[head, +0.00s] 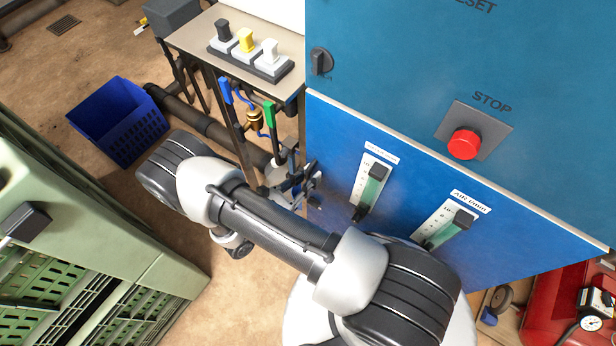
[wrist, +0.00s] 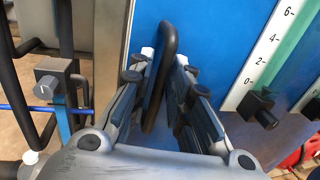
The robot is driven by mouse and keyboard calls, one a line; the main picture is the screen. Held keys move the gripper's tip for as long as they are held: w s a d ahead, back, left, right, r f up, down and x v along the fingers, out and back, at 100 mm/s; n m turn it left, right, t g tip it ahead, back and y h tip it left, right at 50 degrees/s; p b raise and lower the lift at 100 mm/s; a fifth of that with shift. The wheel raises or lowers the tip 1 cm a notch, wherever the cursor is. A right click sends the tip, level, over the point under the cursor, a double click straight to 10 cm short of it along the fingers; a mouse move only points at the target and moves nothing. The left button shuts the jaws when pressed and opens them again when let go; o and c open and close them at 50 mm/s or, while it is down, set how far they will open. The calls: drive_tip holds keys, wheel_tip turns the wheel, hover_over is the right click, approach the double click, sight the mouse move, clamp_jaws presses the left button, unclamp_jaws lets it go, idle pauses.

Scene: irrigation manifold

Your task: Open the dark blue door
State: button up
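The dark blue door (head: 335,145) is the lower front panel of the blue cabinet. It looks shut and also fills the upper middle of the wrist view (wrist: 220,40). A black loop handle (wrist: 168,45) stands out near its left edge. My gripper (wrist: 163,62) is at the handle, with one finger on each side of it. The fingers look apart, with small gaps beside the handle; contact is not clear. In the head view my gripper (head: 303,186) is at the door's left edge, and the handle is hard to make out there.
Gauges with black knobs (head: 376,172) (head: 462,218) sit on the door. Above are a red stop button (head: 464,144) and a rotary switch (head: 320,62). Left are valve levers (head: 270,115), pipes and a blue crate (head: 118,120). Green crates (head: 90,210) stand front left; a red tank (head: 560,305) is right.

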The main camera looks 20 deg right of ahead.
clamp_jaws()
drive_tip(key=shift+a, duration=0.1)
idle(0.5)
